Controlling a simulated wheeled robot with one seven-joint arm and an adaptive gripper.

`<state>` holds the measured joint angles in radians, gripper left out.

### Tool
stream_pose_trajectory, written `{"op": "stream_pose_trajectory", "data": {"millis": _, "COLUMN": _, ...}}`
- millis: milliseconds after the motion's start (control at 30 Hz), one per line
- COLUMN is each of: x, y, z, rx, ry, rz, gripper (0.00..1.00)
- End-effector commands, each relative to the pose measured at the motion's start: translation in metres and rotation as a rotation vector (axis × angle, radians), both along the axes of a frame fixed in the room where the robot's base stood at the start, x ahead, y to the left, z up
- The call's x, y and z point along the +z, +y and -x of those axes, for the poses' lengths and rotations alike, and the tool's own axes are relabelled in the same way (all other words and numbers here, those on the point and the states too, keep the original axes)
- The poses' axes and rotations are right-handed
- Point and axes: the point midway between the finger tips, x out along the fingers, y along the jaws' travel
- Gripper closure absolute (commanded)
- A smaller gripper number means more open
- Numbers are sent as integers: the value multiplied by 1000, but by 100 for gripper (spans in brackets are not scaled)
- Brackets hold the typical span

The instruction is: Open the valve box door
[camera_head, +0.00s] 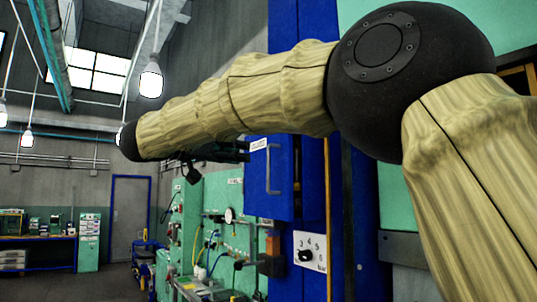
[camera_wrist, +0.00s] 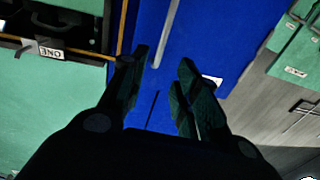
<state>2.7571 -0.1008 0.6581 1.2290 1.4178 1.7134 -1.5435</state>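The blue valve box door (camera_head: 257,190) is in the middle of the head view, with a vertical silver handle (camera_head: 268,168) and a white label at its upper left. It looks shut. In the wrist view the blue door (camera_wrist: 205,40) fills the upper middle, and the pale handle bar (camera_wrist: 167,35) runs down toward the gap between my fingers. My gripper (camera_wrist: 165,58) is open, with one finger on each side of the handle's line; I cannot tell whether they touch it. In the head view my gripper (camera_head: 235,152) is dark and partly hidden by my arm, near the label.
A white dial panel (camera_head: 311,252) is below and right of the door. A green panel (camera_head: 215,225) with gauge and hoses stands to the left. A blue pillar (camera_head: 350,220) rises at the right, partly behind my arm. Open floor (camera_head: 105,285) lies at the lower left.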

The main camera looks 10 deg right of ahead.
Motion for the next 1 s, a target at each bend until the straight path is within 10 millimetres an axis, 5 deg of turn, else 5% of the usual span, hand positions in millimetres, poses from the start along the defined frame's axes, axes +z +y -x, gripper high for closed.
{"op": "stream_pose_trajectory", "data": {"millis": 267, "x": 1, "y": -15, "z": -8, "rx": -1, "ry": 5, "rz": 2, "gripper": 69}}
{"op": "stream_pose_trajectory", "data": {"millis": 700, "x": 2, "y": -73, "z": -40, "rx": -1, "ry": 4, "rz": 0, "gripper": 69}}
{"op": "stream_pose_trajectory", "data": {"millis": 1000, "x": 0, "y": -94, "z": -52, "rx": 0, "ry": 3, "rz": 1, "gripper": 69}}
